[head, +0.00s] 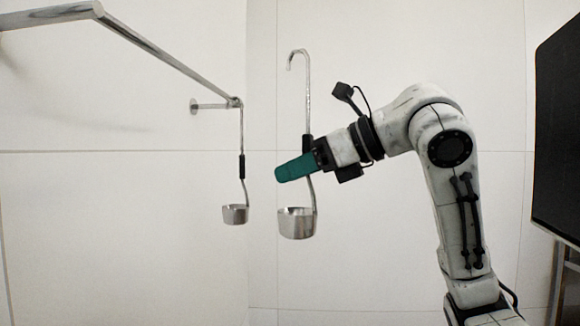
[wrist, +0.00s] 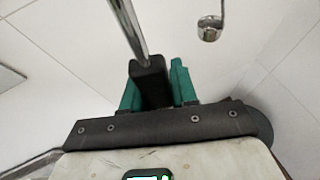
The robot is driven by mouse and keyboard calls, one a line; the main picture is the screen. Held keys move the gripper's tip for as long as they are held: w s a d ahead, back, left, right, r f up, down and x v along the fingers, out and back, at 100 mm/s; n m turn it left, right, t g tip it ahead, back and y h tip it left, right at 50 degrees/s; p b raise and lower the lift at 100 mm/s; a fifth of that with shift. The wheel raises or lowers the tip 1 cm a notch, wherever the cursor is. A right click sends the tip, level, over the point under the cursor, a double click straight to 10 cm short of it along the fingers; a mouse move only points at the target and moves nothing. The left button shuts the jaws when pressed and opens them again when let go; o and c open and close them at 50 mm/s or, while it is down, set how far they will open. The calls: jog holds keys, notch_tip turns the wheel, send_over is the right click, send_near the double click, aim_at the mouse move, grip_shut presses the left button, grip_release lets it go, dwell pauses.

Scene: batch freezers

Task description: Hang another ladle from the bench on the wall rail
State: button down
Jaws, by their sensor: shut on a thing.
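My gripper (head: 294,169) has teal fingers and is shut on the black grip of a steel ladle (head: 298,222). The ladle is upright, hook at the top and cup below. In the wrist view its black grip (wrist: 151,82) is between the teal fingers. The wall rail (head: 168,53) is a steel bar at upper left. Another ladle (head: 235,214) hangs at the rail's end by the wall mount. The held ladle is to the right of the rail, apart from it, its hook higher in the picture than the rail's end. The bench is not in view.
A dark panel (head: 557,130) stands at the right edge. The tiled wall behind is bare. The hanging ladle's cup (wrist: 209,29) shows at the upper right of the wrist view. Most of the rail's length has nothing on it.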

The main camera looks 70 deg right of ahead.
jog(key=w+a+f+b, duration=0.1)
jog(key=w+a, duration=0.1)
jog(key=w, duration=0.5)
jog(key=w+a+f+b, duration=0.1)
jog(key=w+a, duration=0.2)
jog(key=w, duration=0.5)
jog(key=shift+a+f, duration=0.2)
jog(key=shift+f, duration=0.2)
dwell(0.9)
dwell(0.4)
jog(key=c, duration=0.8)
grip_release()
jog(key=shift+f, duration=0.1)
jog(key=b+v, duration=0.2)
jog(key=v, duration=0.8)
jog(key=shift+s+b, duration=0.3)
jog(key=shift+s, duration=0.1)
